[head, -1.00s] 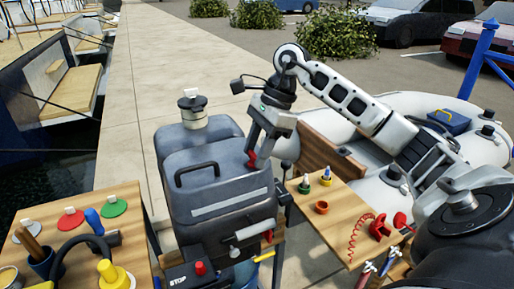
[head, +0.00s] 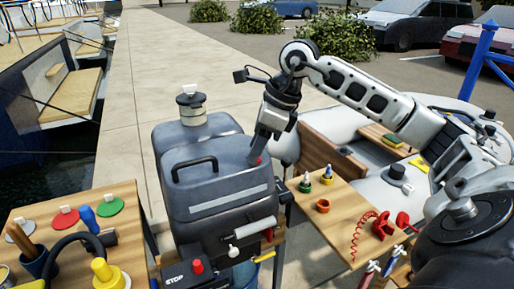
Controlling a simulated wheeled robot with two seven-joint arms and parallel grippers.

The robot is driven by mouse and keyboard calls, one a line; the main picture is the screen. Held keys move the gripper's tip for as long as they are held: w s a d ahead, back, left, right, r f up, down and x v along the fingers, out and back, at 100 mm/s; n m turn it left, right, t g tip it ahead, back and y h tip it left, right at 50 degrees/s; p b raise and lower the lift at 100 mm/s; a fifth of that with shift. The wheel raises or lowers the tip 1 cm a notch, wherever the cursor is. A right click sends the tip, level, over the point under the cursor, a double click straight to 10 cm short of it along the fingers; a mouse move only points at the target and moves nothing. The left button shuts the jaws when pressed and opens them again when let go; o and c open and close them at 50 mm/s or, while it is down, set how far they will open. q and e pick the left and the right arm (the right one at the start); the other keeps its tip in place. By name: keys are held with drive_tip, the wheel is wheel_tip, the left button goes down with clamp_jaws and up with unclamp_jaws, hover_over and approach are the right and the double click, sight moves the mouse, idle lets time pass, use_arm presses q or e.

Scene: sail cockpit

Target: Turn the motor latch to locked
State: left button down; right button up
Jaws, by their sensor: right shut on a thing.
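The dark grey outboard motor (head: 215,190) stands in the middle of the head view, with a black handle on top of its cowl. The motor latch is a small red part (head: 259,161) at the cowl's upper right edge, mostly hidden by my gripper. My right gripper (head: 257,155) points down at that edge and is shut on the red latch; its fingertips are partly hidden behind the cowl. The latch's exact angle cannot be made out. My left gripper is not in view.
A wooden table (head: 130,200) at left holds colored discs, tools and a yellow-topped item. A small wooden board (head: 340,205) at right carries little bottles, an orange cup and a red coiled cord (head: 360,232). A pale inflatable boat (head: 385,195) lies behind my right arm.

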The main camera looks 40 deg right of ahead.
drive_tip(key=shift+m+t+h, duration=0.3)
drive_tip(key=shift+m, duration=0.6)
drive_tip(key=m, duration=0.2)
drive_tip(key=m+h, duration=0.1)
drive_tip(key=m, duration=0.1)
drive_tip(key=shift+a+r+m+t+h, duration=0.1)
drive_tip(key=shift+a+m+t+h, duration=0.1)
drive_tip(key=shift+m+t+h, duration=0.1)
drive_tip(key=m+h, duration=0.2)
drive_tip(key=m, duration=0.3)
drive_tip(key=shift+a, duration=0.1)
drive_tip(key=shift+m, duration=0.3)
drive_tip(key=o, duration=1)
drive_tip(key=shift+s, duration=0.1)
